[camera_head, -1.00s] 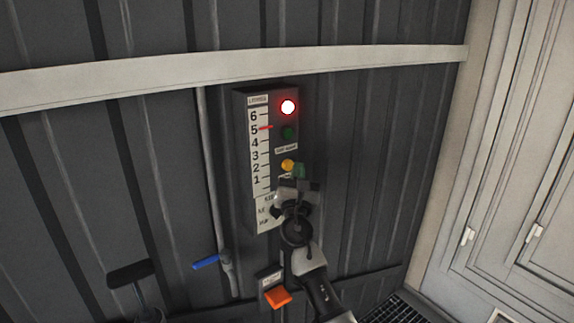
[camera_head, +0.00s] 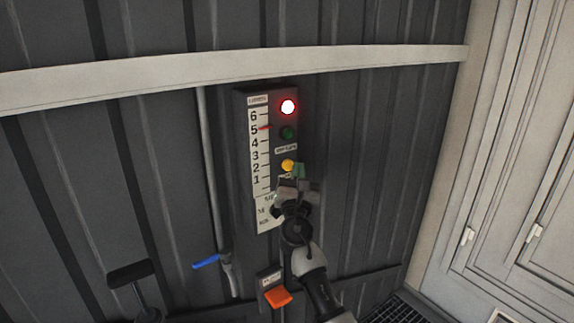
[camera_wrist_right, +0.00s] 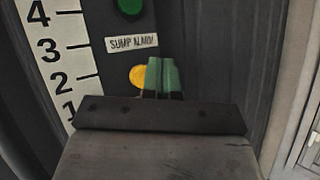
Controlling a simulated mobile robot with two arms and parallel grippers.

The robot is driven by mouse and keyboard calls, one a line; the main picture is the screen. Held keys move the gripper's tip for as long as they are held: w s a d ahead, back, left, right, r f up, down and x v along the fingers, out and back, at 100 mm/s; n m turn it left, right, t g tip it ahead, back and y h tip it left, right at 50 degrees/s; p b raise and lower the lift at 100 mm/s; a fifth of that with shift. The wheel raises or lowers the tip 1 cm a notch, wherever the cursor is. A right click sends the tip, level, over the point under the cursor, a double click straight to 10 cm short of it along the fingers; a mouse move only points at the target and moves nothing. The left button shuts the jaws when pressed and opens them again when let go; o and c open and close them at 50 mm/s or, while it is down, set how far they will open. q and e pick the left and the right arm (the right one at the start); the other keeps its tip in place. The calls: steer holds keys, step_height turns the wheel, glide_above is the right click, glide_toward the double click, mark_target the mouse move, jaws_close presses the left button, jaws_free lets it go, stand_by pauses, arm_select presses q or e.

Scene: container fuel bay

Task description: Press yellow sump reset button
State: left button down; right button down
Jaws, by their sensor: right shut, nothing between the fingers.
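The yellow button (camera_head: 288,165) is on the dark panel (camera_head: 240,130) on the wall, below the red lit lamp (camera_head: 288,107) and the green lamp (camera_head: 288,133). In the right wrist view the yellow button (camera_wrist_right: 138,76) shows left of my right gripper's green fingertips, which hide its right part. My right gripper (camera_head: 299,171) is shut and empty, just to the lower right of the button in the head view. I cannot tell whether the tips touch the button or panel.
A numbered scale (camera_head: 256,150) with a red mark near 5 runs along the panel's left side. A pipe with a blue lever (camera_head: 206,262) is at left. An orange switch (camera_head: 278,298) is below the panel. Pale cabinet doors (camera_head: 510,170) stand at right.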

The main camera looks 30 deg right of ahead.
steer(key=shift+w+b, duration=0.3)
steer(key=shift+w, duration=0.15)
steer(key=shift+w+a, duration=0.1)
steer(key=shift+w, duration=0.25)
stand_by(0.5)
steer(key=shift+s, duration=0.1)
steer(key=shift+s+p, duration=0.3)
steer(key=shift+s, duration=0.45)
steer(key=shift+s, duration=0.1)
steer(key=s+p, duration=0.1)
steer(key=s, duration=0.3)
steer(key=s+p, duration=0.1)
steer(key=shift+s+d+p, duration=0.35)
steer(key=shift+s, duration=0.05)
